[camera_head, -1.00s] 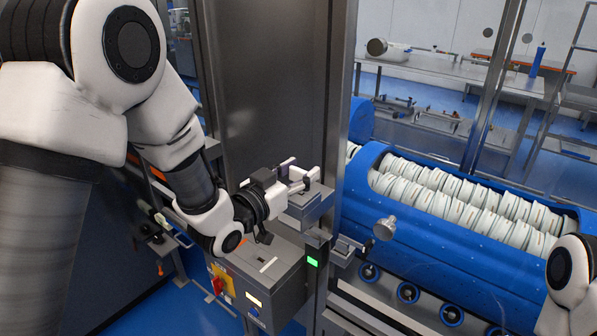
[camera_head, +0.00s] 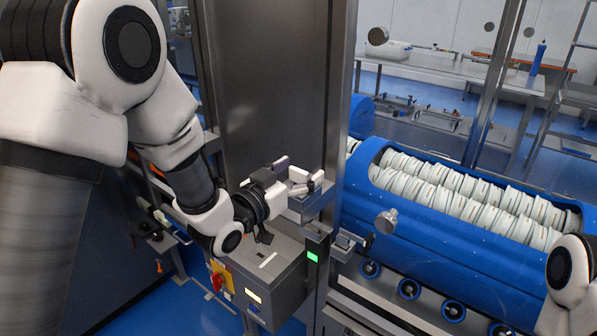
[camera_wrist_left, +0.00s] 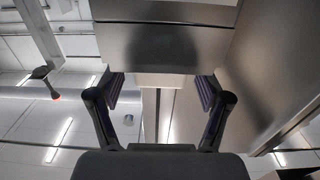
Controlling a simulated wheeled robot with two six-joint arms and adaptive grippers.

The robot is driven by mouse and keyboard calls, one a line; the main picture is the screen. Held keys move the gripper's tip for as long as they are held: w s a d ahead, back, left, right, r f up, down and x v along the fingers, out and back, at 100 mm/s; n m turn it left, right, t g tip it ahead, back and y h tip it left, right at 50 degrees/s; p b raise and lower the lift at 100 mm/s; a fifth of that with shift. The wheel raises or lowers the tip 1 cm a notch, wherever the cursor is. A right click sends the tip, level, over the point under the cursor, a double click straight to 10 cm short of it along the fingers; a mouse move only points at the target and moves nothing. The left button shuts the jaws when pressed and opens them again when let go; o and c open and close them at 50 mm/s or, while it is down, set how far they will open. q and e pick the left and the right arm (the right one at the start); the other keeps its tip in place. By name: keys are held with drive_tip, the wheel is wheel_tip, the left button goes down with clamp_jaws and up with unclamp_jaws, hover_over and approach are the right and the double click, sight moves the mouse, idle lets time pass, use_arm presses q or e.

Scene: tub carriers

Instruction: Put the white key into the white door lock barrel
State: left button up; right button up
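My left gripper (camera_head: 302,178) reaches in from the left, over a small grey box-shaped ledge (camera_head: 312,203) beside the steel post. In the left wrist view its two purple-padded fingers (camera_wrist_left: 162,95) stand apart. A pale white block (camera_wrist_left: 165,80), perhaps the white key, shows between them, with a gap visible on each side. A grey box-shaped body (camera_wrist_left: 165,45) lies beyond and above it. In the head view the white block is hard to tell from the pale fingers. I cannot make out the white lock barrel for certain. My right gripper is out of view.
A grey control box (camera_head: 262,268) with a red-yellow switch and a green light stands below the gripper. The steel post (camera_head: 338,110) rises close to its right. A round metal knob (camera_head: 386,222) sits before the blue drum (camera_head: 420,235) with white tubs.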

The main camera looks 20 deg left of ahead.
use_arm(q)
drive_tip(key=shift+s, duration=0.1)
drive_tip(key=v, duration=0.7)
drive_tip(key=shift+s, duration=0.2)
drive_tip(key=shift+w, duration=0.1)
